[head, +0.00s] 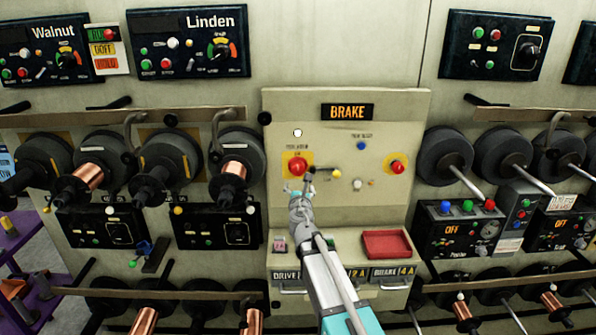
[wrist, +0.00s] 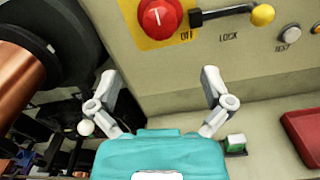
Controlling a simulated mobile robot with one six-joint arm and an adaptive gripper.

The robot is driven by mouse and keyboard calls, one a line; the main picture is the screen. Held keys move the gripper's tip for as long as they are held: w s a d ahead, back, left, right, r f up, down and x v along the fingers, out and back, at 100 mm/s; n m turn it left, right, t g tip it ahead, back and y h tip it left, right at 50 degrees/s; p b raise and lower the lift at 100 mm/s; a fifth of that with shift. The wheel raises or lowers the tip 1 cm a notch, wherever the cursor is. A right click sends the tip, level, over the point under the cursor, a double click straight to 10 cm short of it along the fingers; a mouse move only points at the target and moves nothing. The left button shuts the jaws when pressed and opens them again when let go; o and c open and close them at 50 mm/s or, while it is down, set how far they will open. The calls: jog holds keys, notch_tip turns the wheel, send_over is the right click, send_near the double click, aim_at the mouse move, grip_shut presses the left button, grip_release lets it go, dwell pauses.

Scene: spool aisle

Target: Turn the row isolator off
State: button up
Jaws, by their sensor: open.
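The row isolator is a round red knob (head: 297,166) on a yellow plate, at the left of the cream BRAKE panel (head: 415,120). It also shows at the top of the wrist view (wrist: 160,17), with a white mark standing roughly upright. The word OFF is printed to its right. A black lever with a yellow ball end (wrist: 262,15) lies beside the knob, above the word LOCK. My gripper (head: 297,188) is open and empty, just below the knob. In the wrist view its fingers (wrist: 158,85) are wide apart and not touching the knob.
A second, smaller red knob (head: 397,167) is at the panel's right. A blue button (head: 361,146) and a white button (head: 357,184) lie between. A red tray (head: 386,244) sits on the ledge below. Dark spools (head: 240,155) crowd the left side.

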aim_at(298, 170)
jog(key=w, duration=1.2)
jog(key=c, duration=1)
